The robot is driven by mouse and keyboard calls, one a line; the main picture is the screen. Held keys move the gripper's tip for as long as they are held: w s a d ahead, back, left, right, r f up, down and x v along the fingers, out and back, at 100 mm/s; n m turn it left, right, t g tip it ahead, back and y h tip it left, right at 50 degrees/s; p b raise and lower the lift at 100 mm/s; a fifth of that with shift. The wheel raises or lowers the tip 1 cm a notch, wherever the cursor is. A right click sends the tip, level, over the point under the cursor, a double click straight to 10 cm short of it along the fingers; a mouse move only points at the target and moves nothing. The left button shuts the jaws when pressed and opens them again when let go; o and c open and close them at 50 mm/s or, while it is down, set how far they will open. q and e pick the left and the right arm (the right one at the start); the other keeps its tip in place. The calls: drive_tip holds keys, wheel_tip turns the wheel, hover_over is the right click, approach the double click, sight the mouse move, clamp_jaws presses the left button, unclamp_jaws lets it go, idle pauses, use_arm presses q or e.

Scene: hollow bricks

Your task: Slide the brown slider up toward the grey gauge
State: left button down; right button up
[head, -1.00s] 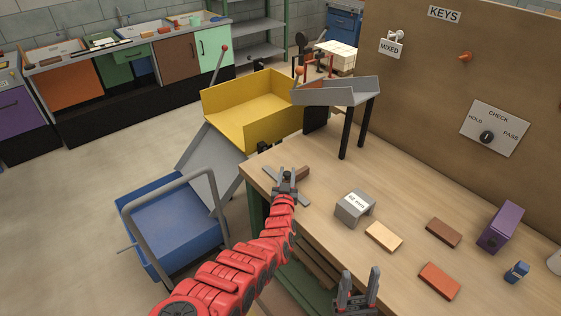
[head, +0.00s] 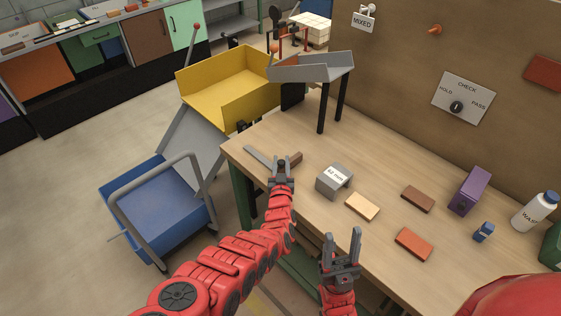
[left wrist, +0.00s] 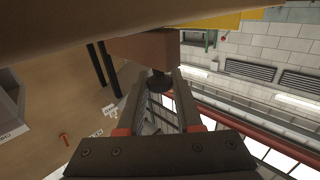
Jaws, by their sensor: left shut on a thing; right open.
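The brown slider (head: 297,158) lies on the workbench, partly hidden behind my left gripper (head: 281,164). In the left wrist view the slider (left wrist: 145,47) is a brown block with a dark round knob (left wrist: 159,82) between my left fingers; the gripper is shut on it. A flat grey bar (head: 257,156) lies just left of the gripper. The grey gauge (head: 330,184), a block with a white "52 mm" label, stands right of the slider, with a short gap between them. My right gripper (head: 342,236) is open and empty at the bench's front edge.
Tan (head: 362,207), brown (head: 417,199) and orange-red (head: 413,244) bricks lie right of the gauge. A purple block (head: 469,191) and white bottle (head: 534,211) stand further right. A grey tray on legs (head: 312,68) and yellow bin (head: 230,98) are behind.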

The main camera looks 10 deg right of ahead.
use_arm(q)
drive_tip(key=c, duration=0.6)
unclamp_jaws()
drive_tip(key=shift+s+p, duration=0.35)
drive_tip(key=shift+s, duration=0.05)
drive_tip(key=s, duration=0.2)
drive_tip(key=s+a+p, duration=0.1)
drive_tip(key=s, duration=0.4)
drive_tip(key=shift+s+a, duration=0.15)
drive_tip(key=shift+s, duration=0.2)
drive_tip(key=s+a+p, duration=0.1)
drive_tip(key=s+p, duration=0.4)
drive_tip(key=s, duration=0.3)
drive_tip(key=shift+s+a, duration=0.15)
drive_tip(key=shift+s, duration=0.15)
